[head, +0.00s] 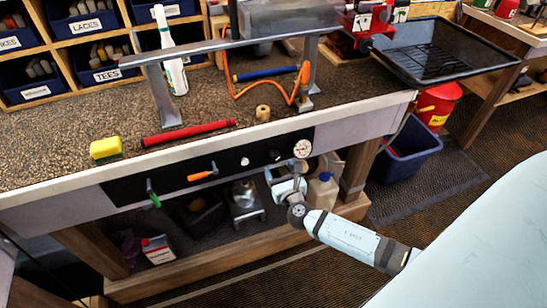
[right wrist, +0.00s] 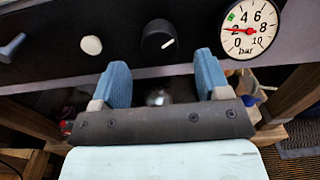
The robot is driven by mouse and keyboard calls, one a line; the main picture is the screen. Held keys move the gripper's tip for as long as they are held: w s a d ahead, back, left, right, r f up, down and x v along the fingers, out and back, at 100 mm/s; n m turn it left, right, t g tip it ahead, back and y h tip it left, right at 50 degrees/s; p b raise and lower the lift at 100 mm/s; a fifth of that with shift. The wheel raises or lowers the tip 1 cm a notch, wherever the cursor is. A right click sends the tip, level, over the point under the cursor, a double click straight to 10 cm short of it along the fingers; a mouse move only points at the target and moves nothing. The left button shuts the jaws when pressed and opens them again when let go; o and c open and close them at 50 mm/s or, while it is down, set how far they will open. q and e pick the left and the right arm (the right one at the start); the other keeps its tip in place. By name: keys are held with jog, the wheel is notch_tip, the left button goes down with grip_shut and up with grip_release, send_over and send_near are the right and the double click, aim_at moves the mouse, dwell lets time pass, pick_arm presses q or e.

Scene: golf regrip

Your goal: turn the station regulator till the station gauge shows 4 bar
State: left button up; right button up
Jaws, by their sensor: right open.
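The station gauge (right wrist: 250,30) is a white dial marked in bar at the upper right of the right wrist view. Its red needle points to about 2. A small green mark sits by the 4. It also shows in the head view (head: 302,148). The station regulator (right wrist: 158,41) is a black round knob with a white line, on the black panel left of the gauge. My right gripper (right wrist: 163,74) is open and empty. Its two blue fingers stand apart, just below and in front of the knob, not around it. My left gripper is not in view.
A white button (right wrist: 91,45) sits left of the knob. An orange-handled valve (head: 202,175) and a green-handled lever (head: 153,194) are further left. The bench (head: 80,150) juts above the panel. A bottle and a jug (head: 322,190) stand on the shelf below.

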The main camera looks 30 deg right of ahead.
aim_at(275, 161)
jog(key=x, duration=0.4)
jog(key=shift+w, duration=0.25)
jog(key=shift+w+d, duration=0.2)
jog(key=shift+w, duration=0.35)
jog(key=c, duration=0.9)
